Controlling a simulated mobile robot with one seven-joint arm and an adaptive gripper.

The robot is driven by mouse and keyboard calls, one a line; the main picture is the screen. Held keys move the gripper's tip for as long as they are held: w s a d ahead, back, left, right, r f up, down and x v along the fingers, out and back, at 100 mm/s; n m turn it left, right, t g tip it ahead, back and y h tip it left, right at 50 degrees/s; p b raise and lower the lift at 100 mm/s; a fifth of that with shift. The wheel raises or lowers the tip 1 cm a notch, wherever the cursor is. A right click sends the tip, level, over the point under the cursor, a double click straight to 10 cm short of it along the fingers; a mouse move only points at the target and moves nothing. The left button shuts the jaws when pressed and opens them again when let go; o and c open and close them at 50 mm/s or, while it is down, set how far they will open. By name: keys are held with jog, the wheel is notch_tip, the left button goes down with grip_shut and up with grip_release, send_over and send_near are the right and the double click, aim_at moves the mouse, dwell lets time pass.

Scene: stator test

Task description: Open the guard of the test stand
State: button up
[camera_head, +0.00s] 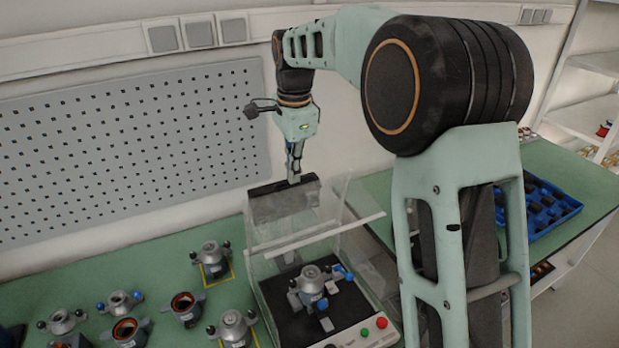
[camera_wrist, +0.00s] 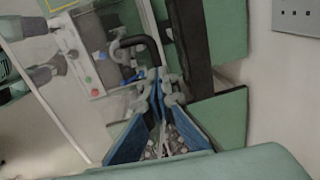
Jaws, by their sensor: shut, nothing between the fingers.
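The test stand (camera_head: 370,336) stands on the green table, with a black bed and a white front panel with buttons. Its clear guard (camera_head: 318,236) has a pale edge strip slanting above the bed, apart from the front panel. It looks raised; how far I cannot tell. My gripper (camera_head: 294,179) is shut and empty, pointing down at the dark top at the back of the stand. Whether it touches is unclear. In the wrist view my fingers (camera_wrist: 159,82) meet beside a black bent bar (camera_wrist: 143,43); whether that bar belongs to the guard I cannot tell.
A stator fixture (camera_head: 310,279) with blue parts sits on the bed. Several grey and blue parts (camera_head: 186,309) stand on the table to the left. A perforated panel (camera_head: 130,140) is on the wall behind. A blue tray (camera_head: 552,212) lies at the right.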

jog(key=shift+o, duration=1.1)
jog(key=shift+s+f, duration=0.15)
jog(key=shift+f, duration=0.5)
jog(key=shift+s+f, duration=0.15)
jog(key=shift+f, duration=0.45)
jog(key=shift+o, duration=1.2)
jog(key=shift+s+d+r, duration=0.1)
jog(key=shift+s, duration=0.1)
jog(key=shift+o, duration=1)
jog(key=shift+w, duration=0.15)
jog(key=shift+w+r, duration=0.25)
jog(key=shift+w, duration=0.05)
jog(key=w+a+r+p, duration=0.1)
jog(key=w+a+r, duration=0.4)
jog(key=w, duration=0.4)
jog(key=shift+w+r, duration=0.15)
jog(key=shift+w, duration=0.25)
